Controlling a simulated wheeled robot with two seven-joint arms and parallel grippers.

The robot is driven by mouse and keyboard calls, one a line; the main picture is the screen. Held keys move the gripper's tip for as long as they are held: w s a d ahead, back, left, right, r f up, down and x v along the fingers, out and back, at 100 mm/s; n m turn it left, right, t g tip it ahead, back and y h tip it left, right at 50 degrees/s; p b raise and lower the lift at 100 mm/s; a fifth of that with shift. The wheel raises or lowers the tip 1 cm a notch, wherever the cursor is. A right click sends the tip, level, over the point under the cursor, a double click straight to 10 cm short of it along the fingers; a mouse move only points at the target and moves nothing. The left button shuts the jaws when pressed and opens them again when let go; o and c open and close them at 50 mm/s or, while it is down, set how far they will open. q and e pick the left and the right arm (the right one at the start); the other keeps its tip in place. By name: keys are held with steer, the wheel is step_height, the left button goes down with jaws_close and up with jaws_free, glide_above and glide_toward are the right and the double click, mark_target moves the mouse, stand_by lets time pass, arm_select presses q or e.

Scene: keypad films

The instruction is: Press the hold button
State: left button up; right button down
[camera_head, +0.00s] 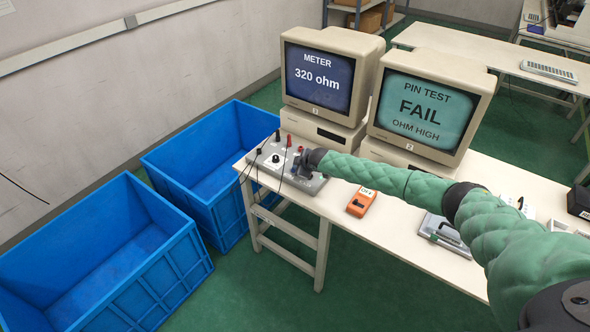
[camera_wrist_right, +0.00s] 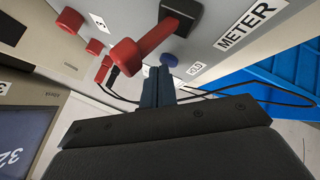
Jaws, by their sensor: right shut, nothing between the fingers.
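The grey meter box (camera_head: 262,163) stands at the left end of the white table, with red and black knobs and leads on it. In the right wrist view its face carries a METER label (camera_wrist_right: 247,22) and a HOLD label (camera_wrist_right: 195,68). A round blue button (camera_wrist_right: 170,60) sits beside the HOLD label. My right gripper (camera_wrist_right: 158,72) is shut and empty, its fingertips close to the blue button. I cannot tell whether they touch it. In the head view the right gripper (camera_head: 300,168) is over the box and hides part of it. My left gripper is out of view.
A monitor reads 320 ohm (camera_head: 318,78); another reads FAIL, OHM HIGH (camera_head: 420,105). An orange handheld device (camera_head: 361,202) lies on the table (camera_head: 390,232). Blue bins (camera_head: 110,250) stand at the left.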

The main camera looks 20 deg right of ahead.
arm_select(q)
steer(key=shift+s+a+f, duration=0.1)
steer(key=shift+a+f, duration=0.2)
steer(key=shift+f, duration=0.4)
arm_select(e)
steer(key=shift+a+f, duration=0.1)
steer(key=shift+f, duration=0.4)
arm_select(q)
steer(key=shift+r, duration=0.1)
arm_select(e)
steer(key=shift+w+a+r, duration=0.2)
steer(key=shift+r, duration=0.2)
steer(key=shift+w+a+r+p, duration=0.1)
steer(key=shift+r+p, duration=0.55)
steer(key=shift+r, duration=0.1)
steer(key=shift+w+a+r+p, duration=0.1)
steer(key=shift+r+p, duration=0.5)
steer(key=shift+r, duration=0.1)
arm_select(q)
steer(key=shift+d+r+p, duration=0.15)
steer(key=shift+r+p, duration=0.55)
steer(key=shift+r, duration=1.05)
arm_select(e)
steer(key=shift+s+d+r, duration=0.1)
steer(key=shift+r, duration=1.1)
